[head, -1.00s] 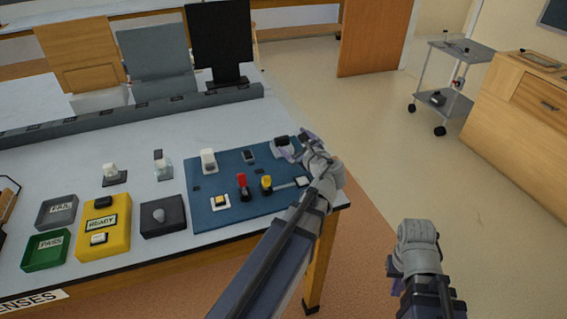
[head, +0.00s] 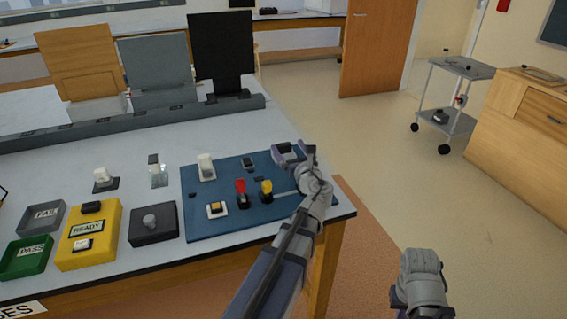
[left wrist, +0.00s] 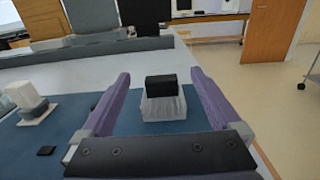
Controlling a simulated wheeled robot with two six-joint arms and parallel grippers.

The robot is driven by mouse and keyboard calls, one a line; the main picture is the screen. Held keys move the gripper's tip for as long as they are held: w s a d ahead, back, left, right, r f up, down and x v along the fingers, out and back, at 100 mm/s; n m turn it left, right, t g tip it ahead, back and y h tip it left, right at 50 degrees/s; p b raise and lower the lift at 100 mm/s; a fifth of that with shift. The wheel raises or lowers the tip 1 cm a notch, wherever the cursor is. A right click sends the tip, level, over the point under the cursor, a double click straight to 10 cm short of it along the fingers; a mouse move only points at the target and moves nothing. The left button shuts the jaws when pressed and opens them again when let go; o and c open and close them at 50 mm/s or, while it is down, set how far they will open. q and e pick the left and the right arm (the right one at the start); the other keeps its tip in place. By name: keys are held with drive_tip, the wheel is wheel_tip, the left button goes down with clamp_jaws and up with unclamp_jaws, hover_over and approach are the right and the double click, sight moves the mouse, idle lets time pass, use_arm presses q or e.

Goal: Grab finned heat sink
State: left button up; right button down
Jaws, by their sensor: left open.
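In the left wrist view a pale, ribbed block, which looks like the finned heat sink (left wrist: 163,107), stands on the blue mat. A black block (left wrist: 160,85) shows at its top; I cannot tell whether it rests on it or is part of it. My left gripper (left wrist: 158,76) is open, with one purple finger to each side of the block and a visible gap on both sides. In the head view my left gripper (head: 292,152) is at the blue mat's back right corner and partly hides what lies there. My right arm shows at the lower right, its fingers hidden.
The blue mat (head: 225,222) also carries a red-topped post (head: 241,187), a yellow-topped post (head: 266,188) and a white knob (head: 206,167). A yellow READY box (head: 75,258), green PASS tray (head: 22,270) and grey FAIL tray (head: 28,230) stand left. Floor lies open right.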

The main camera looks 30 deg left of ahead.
sight(285, 149)
use_arm(q)
wheel_tip(285, 149, down, 3)
drive_tip(key=shift+f+b, duration=0.15)
drive_tip(key=shift+b, duration=0.95)
drive_tip(key=shift+w+a+r, duration=0.3)
drive_tip(key=shift+w+a, duration=0.4)
drive_tip(key=shift+a, duration=0.05)
drive_tip(key=shift+w+a+f, duration=0.15)
drive_tip(key=shift+w+a, duration=0.05)
drive_tip(key=shift+a, duration=0.05)
drive_tip(key=shift+w+a, duration=0.25)
drive_tip(key=x, duration=0.4)
drive_tip(key=shift+a, duration=0.1)
clamp_jaws()
use_arm(e)
wheel_tip(285, 149, down, 3)
